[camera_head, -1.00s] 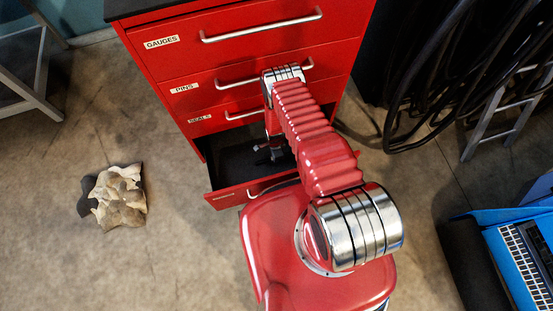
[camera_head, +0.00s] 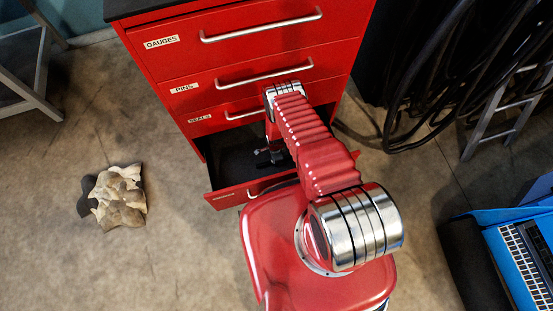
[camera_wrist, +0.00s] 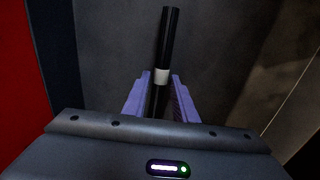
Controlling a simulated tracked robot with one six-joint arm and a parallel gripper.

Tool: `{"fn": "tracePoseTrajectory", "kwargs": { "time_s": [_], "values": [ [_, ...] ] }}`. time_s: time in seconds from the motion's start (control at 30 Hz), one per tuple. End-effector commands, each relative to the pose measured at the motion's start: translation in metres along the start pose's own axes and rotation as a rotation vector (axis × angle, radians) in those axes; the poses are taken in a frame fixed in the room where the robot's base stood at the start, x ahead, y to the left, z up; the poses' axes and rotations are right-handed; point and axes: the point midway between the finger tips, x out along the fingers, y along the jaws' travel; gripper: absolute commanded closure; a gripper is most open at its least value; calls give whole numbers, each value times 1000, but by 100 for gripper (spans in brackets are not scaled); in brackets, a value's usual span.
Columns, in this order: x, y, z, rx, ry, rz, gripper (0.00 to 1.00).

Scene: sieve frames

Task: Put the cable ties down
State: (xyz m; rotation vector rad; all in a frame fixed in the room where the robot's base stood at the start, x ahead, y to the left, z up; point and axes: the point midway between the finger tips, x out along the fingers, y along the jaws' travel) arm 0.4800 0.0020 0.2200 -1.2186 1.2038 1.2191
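The cable ties (camera_wrist: 169,40) are a slim black bundle with a pale band. In the wrist view they stand tilted between the purple fingers of my gripper (camera_wrist: 160,82), which sit close on either side of the band. In the head view my gripper (camera_head: 270,157) is down inside the open bottom drawer (camera_head: 222,198) of the red cabinet, partly hidden by my arm. The dark drawer floor (camera_wrist: 105,50) lies beyond the bundle; I cannot tell whether the bundle touches it.
Closed drawers labelled GAUGES, PINS and SEALS (camera_head: 200,118) rise above the open one. A crumpled tan and grey cloth-like heap (camera_head: 118,197) lies on the floor at left. Black cables (camera_head: 430,90) hang at right. A blue case with a laptop (camera_head: 510,235) is at lower right.

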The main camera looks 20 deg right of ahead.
Motion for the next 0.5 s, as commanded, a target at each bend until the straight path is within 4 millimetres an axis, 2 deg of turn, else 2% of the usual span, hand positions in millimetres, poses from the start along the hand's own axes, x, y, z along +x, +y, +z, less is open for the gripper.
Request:
{"fn": "tracePoseTrajectory", "kwargs": {
  "time_s": [0.13,0.5],
  "values": [
    [0,0,0,0,0,0,65],
    [-4,0,0,0,0,-1,65]
  ]
}}
